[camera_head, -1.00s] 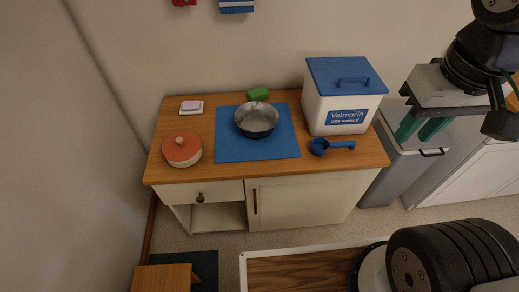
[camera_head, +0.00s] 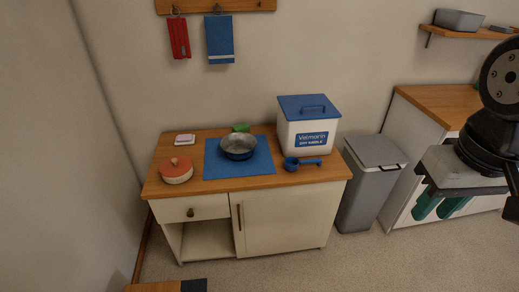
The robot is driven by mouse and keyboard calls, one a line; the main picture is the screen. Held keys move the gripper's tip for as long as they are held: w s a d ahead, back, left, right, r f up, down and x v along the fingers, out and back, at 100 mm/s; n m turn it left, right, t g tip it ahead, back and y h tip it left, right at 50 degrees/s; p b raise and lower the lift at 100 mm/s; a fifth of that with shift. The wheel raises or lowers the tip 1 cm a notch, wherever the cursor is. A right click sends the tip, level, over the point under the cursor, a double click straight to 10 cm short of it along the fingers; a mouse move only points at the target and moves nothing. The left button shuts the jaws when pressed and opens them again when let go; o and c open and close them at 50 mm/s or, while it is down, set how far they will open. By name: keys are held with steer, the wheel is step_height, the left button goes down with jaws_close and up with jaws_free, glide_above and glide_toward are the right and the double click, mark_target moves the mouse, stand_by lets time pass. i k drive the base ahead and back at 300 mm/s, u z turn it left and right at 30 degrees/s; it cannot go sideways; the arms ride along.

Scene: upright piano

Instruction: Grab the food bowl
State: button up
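The food bowl (camera_head: 238,148) is a round metal bowl, grey inside with a dark outer side. It sits upright on a blue mat (camera_head: 262,170) on top of the wooden-topped cabinet (camera_head: 210,188). My gripper (camera_head: 440,209), with two green fingers, is at the right of the view, well to the right of the bowl and apart from it. The fingers are spread with a gap between them and nothing shows in it.
A white bin with a blue lid (camera_head: 308,106) and a blue scoop (camera_head: 291,164) stand right of the bowl. A grey trash bin (camera_head: 362,190) stands beside the cabinet.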

mark_target(238, 147)
steer(key=z, duration=0.1)
steer(key=i, duration=1.1)
steer(key=z, duration=0.1)
